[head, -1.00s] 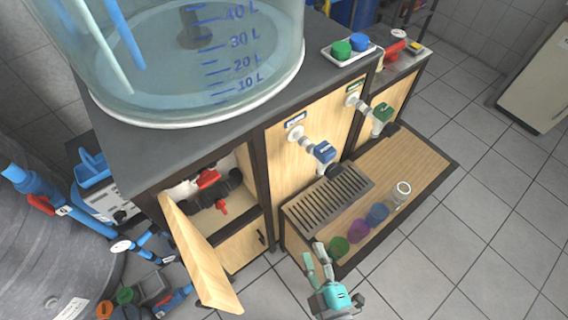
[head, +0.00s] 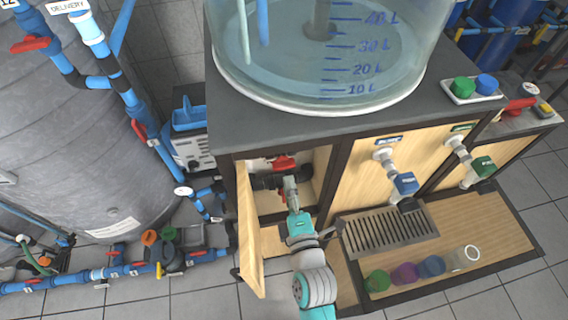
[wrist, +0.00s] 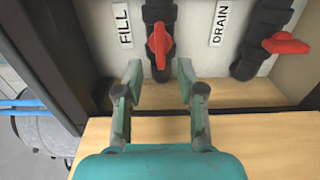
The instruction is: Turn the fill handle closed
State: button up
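The red fill handle (wrist: 159,43) sits on a black upright pipe beside the FILL label (wrist: 125,25) in the wrist view. It points along the pipe. My gripper (wrist: 158,75) is open, with one finger on each side of the pipe. The fingertips are near the handle's lower end; the wrist view shows no clear contact. In the head view, my gripper (head: 291,190) reaches into the open cabinet. One red handle (head: 284,162) shows above it there; I cannot tell which valve it belongs to.
The red drain handle (wrist: 286,44) is at the right, near the DRAIN label (wrist: 220,23). The open cabinet door (head: 248,235) stands left of my arm. A drip grate (head: 390,232) and several coloured cups are to the right. A large tank sits on the counter (head: 235,110).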

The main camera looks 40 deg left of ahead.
aim_at(285, 169)
jog(key=x, duration=0.7)
jog(key=shift+w+a, duration=0.1)
jog(key=shift+w, duration=0.1)
jog(key=shift+c, duration=0.2)
grip_shut()
